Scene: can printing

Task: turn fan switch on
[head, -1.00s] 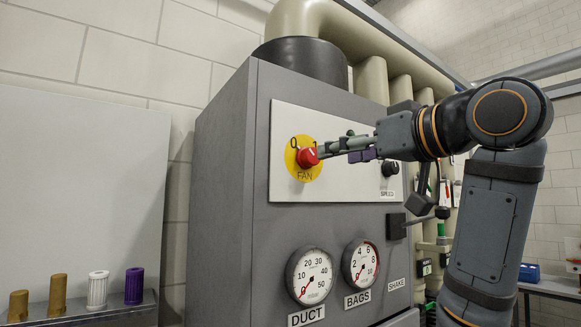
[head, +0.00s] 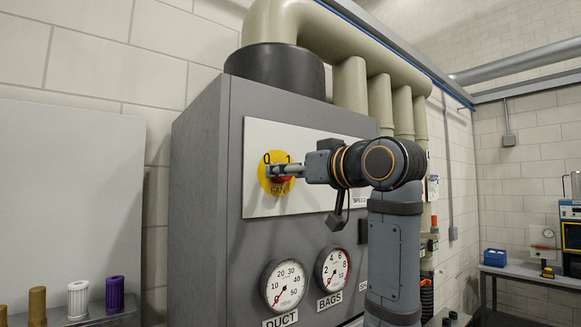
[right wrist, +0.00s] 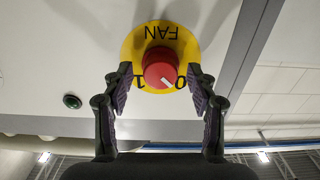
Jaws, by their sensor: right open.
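The fan switch is a red round knob (head: 281,179) on a yellow disc marked 0, 1 and FAN, on the cabinet's white panel. It also shows from close up, upside down, in the right wrist view (right wrist: 160,68). Its white mark points toward the 0. My right gripper (right wrist: 158,78) is open, its dark fingers with purple pads on both sides of the knob, with gaps visible. In the head view my right gripper (head: 291,170) is in front of the disc and partly hides the knob. I cannot tell any contact. My left gripper is not in view.
Two gauges, DUCT (head: 286,285) and BAGS (head: 332,268), sit on the grey cabinet (head: 200,200) below the panel. A small dark round fitting (right wrist: 72,101) shows on the panel. Filter cartridges (head: 79,299) stand at the lower left. A workbench (head: 530,272) is at the right.

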